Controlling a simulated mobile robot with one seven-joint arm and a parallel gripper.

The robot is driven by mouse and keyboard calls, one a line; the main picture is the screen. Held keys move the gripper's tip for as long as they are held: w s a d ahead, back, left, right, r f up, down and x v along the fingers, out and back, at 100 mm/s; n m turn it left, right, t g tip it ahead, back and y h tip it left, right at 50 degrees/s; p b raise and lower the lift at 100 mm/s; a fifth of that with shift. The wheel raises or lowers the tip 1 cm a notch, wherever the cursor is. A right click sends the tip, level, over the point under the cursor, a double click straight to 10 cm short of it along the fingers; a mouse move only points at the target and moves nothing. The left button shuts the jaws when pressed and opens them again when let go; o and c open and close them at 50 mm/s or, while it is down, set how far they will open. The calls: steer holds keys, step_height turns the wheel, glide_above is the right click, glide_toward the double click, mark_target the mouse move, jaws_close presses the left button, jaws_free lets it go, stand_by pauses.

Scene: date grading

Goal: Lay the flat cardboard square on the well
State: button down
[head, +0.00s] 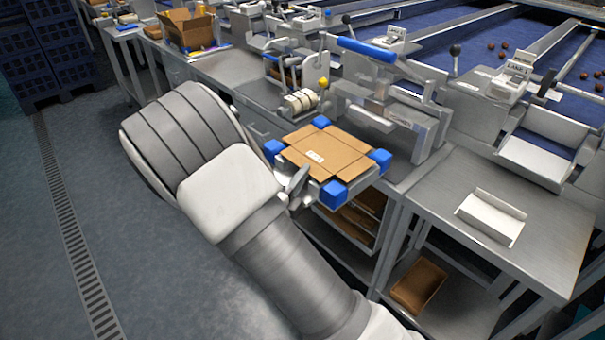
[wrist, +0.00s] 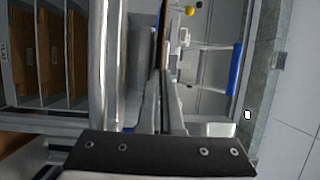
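The flat cardboard square (head: 322,158) is brown, creased into panels, with a small white label. It lies roughly level among the blue corner blocks (head: 333,192) of the well on the bench. Whether it rests on the well or hovers just over it, I cannot tell. My gripper (head: 298,183) is at its near left edge. In the wrist view my gripper (wrist: 162,85) has its two fingers close together on the thin brown edge of the cardboard (wrist: 164,35). The opening of the well is hidden beneath the cardboard.
A metal press with a blue handle (head: 366,50) stands right behind the well. A roller device with a yellow knob (head: 323,83) is behind left. An open carton (head: 188,30) stands farther back. A side table with a white tray (head: 492,217) is at right. Cardboard fills shelves below.

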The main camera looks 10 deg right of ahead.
steer(key=shift+f, duration=0.2)
stand_by(0.3)
steer(key=c, duration=1)
jaws_free()
steer(key=shift+f, duration=0.7)
steer(key=shift+s+a, duration=0.15)
steer(key=shift+a, duration=0.05)
steer(key=s+a+p, duration=0.2)
steer(key=s+a, duration=0.2)
steer(key=a, duration=0.2)
steer(key=shift+s+a, duration=0.15)
steer(key=shift+s, duration=0.1)
stand_by(1.0)
steer(key=shift+r, duration=0.15)
stand_by(0.6)
